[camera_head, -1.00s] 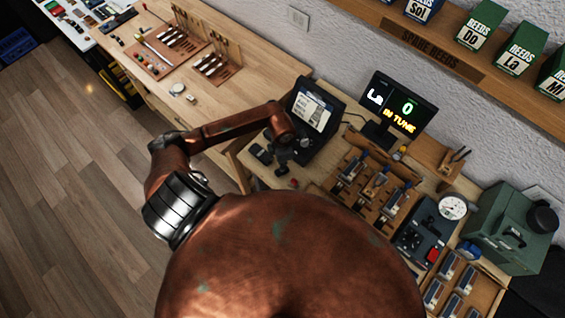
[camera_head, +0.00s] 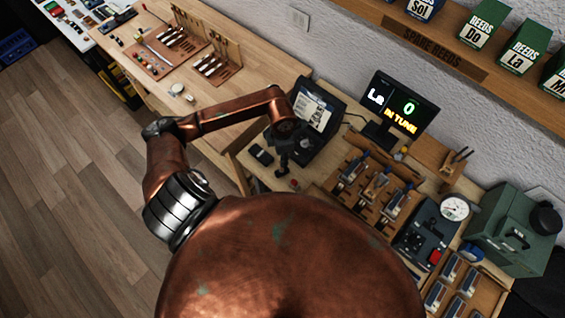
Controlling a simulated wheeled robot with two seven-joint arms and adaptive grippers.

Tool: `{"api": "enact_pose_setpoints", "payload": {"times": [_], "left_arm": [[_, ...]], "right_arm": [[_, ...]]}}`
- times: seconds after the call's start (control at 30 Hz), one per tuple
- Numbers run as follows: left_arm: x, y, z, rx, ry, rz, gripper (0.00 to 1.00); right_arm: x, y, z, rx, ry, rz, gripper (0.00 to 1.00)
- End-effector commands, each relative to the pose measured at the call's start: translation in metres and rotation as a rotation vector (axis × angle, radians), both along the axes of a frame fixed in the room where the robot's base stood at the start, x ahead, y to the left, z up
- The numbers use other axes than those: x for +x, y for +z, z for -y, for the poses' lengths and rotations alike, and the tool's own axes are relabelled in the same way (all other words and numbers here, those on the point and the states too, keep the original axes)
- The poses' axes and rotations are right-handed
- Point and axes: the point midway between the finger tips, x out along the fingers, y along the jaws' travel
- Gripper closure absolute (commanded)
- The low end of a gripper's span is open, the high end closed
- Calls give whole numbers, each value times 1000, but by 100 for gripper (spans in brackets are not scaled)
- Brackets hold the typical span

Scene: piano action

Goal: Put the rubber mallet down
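My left arm comes in from the left, and its dark gripper (camera_head: 282,160) points down over the bench, in front of the dark terminal with a lit screen. The fingers are small and dark, and I cannot tell whether they are open or shut. I cannot make out the rubber mallet for sure; it may be hidden by the gripper or my own body. My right gripper is not in view.
Bare bench lies beyond my forearm.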

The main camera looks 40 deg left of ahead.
Motion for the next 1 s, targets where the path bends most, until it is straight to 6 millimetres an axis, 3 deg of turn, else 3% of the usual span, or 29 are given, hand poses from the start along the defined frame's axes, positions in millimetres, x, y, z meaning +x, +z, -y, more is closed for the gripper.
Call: {"api": "enact_pose_setpoints", "payload": {"times": [0.2, 0.33, 1.0], "left_arm": [[1, 37, -1, 2, -1, 2, 72], [0, 50, 0, 1, 0, 1, 72], [-1, 54, 2, -6, -1, -1, 72]], "right_arm": [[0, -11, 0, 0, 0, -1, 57], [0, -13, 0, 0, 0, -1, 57], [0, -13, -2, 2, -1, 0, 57]]}}
